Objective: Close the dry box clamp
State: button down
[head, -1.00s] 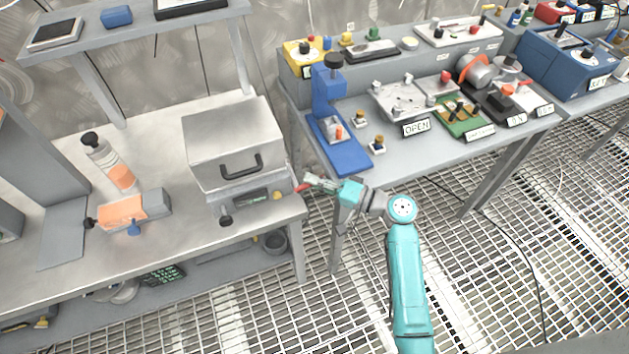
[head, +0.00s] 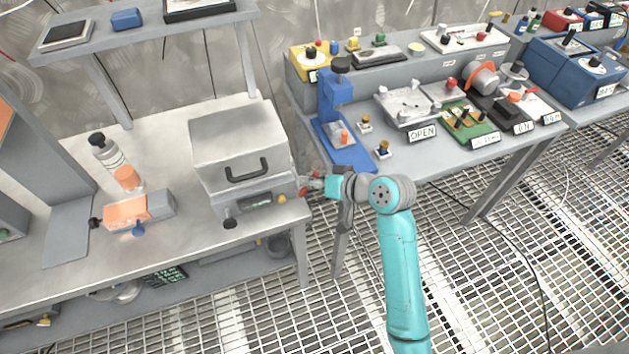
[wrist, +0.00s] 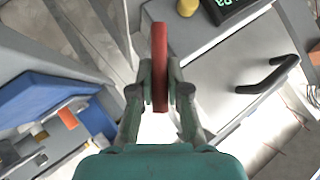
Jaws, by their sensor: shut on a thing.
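The dry box (head: 238,135) is a grey metal box with a black front handle (head: 247,170), on the left bench. Its lid looks down. A red clamp lever (wrist: 160,62) is at the box's right side; it stands upright between my fingers in the wrist view. My gripper (wrist: 160,88) is shut on this lever. In the head view my gripper (head: 313,186) is small, at the right side of the box, with red showing at its tips. The box also fills the right of the wrist view (wrist: 215,75). The clamp's latch point cannot be made out.
A blue press (head: 335,110) stands on the right bench close to my gripper, and its blue base shows at left in the wrist view (wrist: 50,100). An orange-and-grey device (head: 130,210) and a bottle (head: 115,160) stand left of the box. Grated floor (head: 480,270) is open in front.

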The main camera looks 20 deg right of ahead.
jog(key=shift+a+r+n+h, duration=0.15)
jog(key=shift+a+n+h, duration=0.3)
jog(key=shift+h, duration=0.25)
jog(key=c, duration=1.1)
grip_release()
jog(key=shift+c, duration=0.2)
jog(key=v, duration=1.2)
jog(key=shift+r, duration=0.2)
jog(key=shift+w+a, duration=0.1)
